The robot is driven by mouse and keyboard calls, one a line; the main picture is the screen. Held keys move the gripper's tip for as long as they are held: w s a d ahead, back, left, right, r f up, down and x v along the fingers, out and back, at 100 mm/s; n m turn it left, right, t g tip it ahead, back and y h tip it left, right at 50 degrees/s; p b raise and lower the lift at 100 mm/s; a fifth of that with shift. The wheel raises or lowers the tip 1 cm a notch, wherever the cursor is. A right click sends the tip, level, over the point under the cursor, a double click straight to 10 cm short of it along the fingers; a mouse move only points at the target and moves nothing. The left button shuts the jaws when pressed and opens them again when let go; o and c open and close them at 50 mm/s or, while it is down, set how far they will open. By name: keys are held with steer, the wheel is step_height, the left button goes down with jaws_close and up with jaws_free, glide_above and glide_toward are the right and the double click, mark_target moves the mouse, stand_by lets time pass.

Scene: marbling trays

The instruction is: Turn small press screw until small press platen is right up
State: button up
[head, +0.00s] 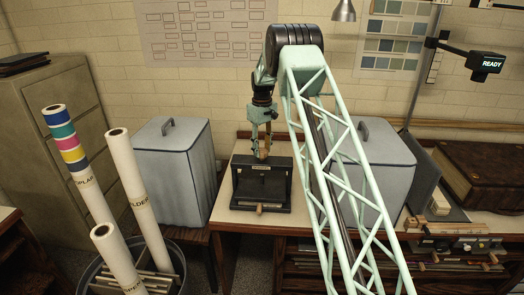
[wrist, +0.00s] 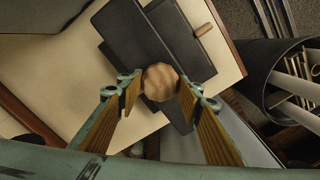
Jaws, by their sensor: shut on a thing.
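The small press (head: 250,199) is a dark block with a light label, standing on the wooden table. In the wrist view its dark top (wrist: 150,48) lies below my gripper. The screw's round wooden knob (wrist: 160,82) sits between my fingers. My gripper (head: 263,148) points down over the press, and its ribbed pads (wrist: 160,92) are shut on the knob from both sides. The platen is not clearly visible in either view, so its height cannot be told. A small wooden handle (wrist: 203,29) sticks out from the press front.
Covered grey boxes stand left (head: 174,165) and right (head: 370,170) of the press. A bin (head: 140,268) with tall paper rolls is at the front left. A brown case (head: 480,175) and small tools lie on the right of the table. The tabletop before the press is clear.

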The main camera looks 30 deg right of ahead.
mark_target(262, 150)
steer(key=n, duration=0.4)
steer(key=shift+n, duration=2.4)
steer(key=o, duration=0.9)
steer(key=shift+c, duration=0.2)
steer(key=shift+r, duration=0.1)
step_height(262, 150, up, 12)
